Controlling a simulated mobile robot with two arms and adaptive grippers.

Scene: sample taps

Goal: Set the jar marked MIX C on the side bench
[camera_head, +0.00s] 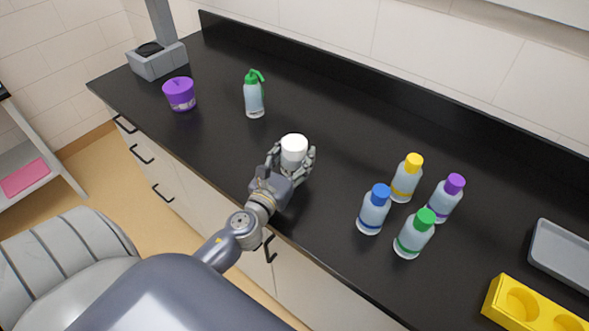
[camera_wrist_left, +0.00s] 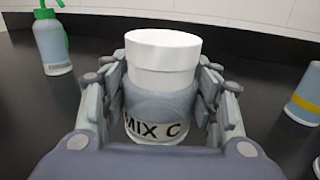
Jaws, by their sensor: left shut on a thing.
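The jar marked MIX C (camera_wrist_left: 163,88) has a white lid and a pale grey-blue body, with its black lettering showing in the left wrist view. In the head view its white lid (camera_head: 294,148) shows above my left gripper (camera_head: 290,165). My left gripper (camera_wrist_left: 163,105) is shut around the jar's body, with fingers on both sides. The jar looks upright over the black bench (camera_head: 330,115); I cannot tell whether it touches the top. A shelf unit with a pink item (camera_head: 24,177) stands at the far left; I cannot tell whether it is the side bench. My right gripper is not in view.
A green spray bottle (camera_head: 254,95) and a purple tub (camera_head: 180,94) stand behind left. Several capped bottles, one with a blue cap (camera_head: 373,209), stand to the right. A yellow rack (camera_head: 510,309) and grey tray (camera_head: 560,256) are at the far right.

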